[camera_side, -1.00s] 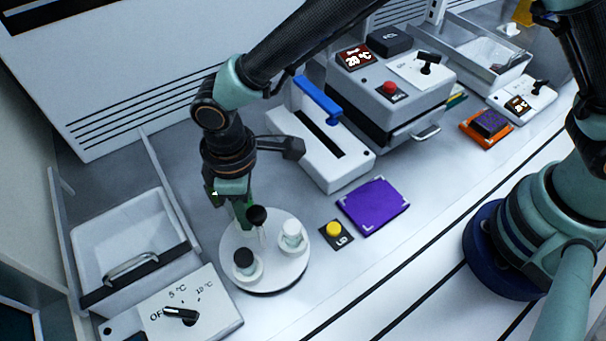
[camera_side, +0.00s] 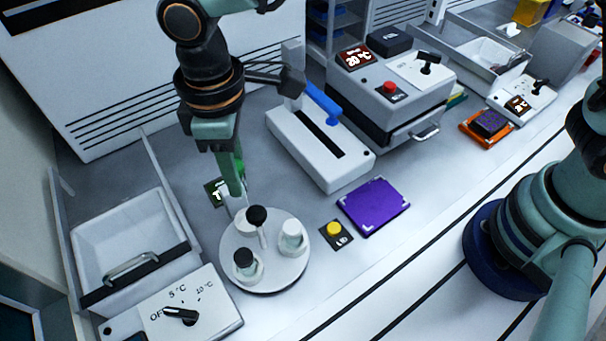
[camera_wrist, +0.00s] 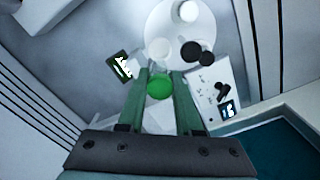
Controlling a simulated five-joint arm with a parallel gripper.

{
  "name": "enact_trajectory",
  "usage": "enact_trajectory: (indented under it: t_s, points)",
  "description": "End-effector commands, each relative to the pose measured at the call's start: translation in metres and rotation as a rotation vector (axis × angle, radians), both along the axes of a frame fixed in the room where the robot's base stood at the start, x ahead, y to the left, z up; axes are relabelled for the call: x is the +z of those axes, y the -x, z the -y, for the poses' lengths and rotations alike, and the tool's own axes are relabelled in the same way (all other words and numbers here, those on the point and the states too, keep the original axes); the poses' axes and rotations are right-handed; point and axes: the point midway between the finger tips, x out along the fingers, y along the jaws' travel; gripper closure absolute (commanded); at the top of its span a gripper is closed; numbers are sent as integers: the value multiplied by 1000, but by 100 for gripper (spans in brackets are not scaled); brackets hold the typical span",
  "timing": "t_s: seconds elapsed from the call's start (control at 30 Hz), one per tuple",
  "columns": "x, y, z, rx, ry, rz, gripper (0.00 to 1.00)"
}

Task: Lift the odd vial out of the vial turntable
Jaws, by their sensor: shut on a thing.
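The vial turntable (camera_side: 289,266) is a white round disc at the lower left of the side view; it also shows in the wrist view (camera_wrist: 160,20). It carries a white-capped vial (camera_side: 291,236), a black-capped vial (camera_side: 244,259) and a black central knob (camera_side: 257,215). A pale round seat at its back edge looks empty. My gripper (camera_side: 233,180) points down above that back edge. It is shut on the green-capped vial (camera_wrist: 159,87), the odd one, whose cap sits between the fingers. The vial appears clear of the disc; its body is mostly hidden.
A drawer (camera_side: 128,235) and a dial box (camera_side: 180,305) stand left and in front. Right are a white slotted box with a blue handle (camera_side: 322,100), a yellow button (camera_side: 334,229) and a purple mat (camera_side: 374,206).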

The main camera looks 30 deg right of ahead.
Motion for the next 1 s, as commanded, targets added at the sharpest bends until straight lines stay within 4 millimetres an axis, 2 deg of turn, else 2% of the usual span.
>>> enact_trajectory:
  t_s: [0.03,0.2,0.4,0.7,1.0]
  points:
    - [13,-1,-1,0,-4,4,100]
    - [51,0,0,0,-3,3,100]
    - [84,0,0,0,-3,2,100]
    - [109,0,0,0,-1,1,100]
    - [125,0,0,0,-1,1,100]
